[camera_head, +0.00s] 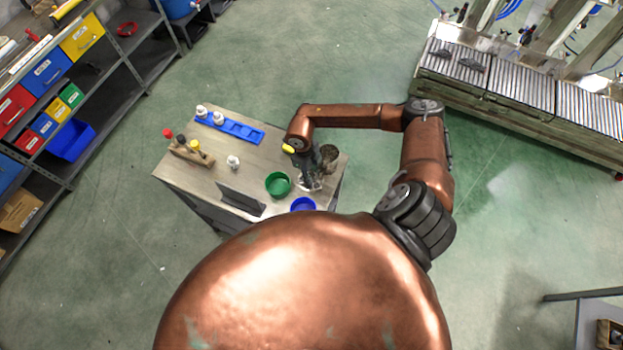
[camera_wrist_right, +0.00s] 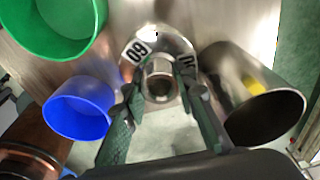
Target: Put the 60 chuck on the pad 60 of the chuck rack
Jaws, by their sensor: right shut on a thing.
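The 60 chuck (camera_wrist_right: 158,80) is a silver metal piece with a round bore and a white label reading 60 on its flange. My right gripper (camera_wrist_right: 160,92) is shut on it, one finger on each side. In the head view my right gripper (camera_head: 312,183) is at the table's right side; the chuck is mostly hidden under it. Whether the chuck touches the table I cannot tell. The blue chuck rack (camera_head: 238,129) lies at the table's far edge. Two white-and-silver chucks (camera_head: 209,114) stand at its left end; its right part looks bare. My left gripper is not in view.
A green cup (camera_head: 278,185), a blue cup (camera_head: 303,205) and a dark metal cup (camera_head: 328,153) stand around my right gripper. Another chuck (camera_head: 232,162) stands mid-table. A wooden holder (camera_head: 192,153) with coloured-top tools is at left; a dark plate (camera_head: 241,199) is at the near edge.

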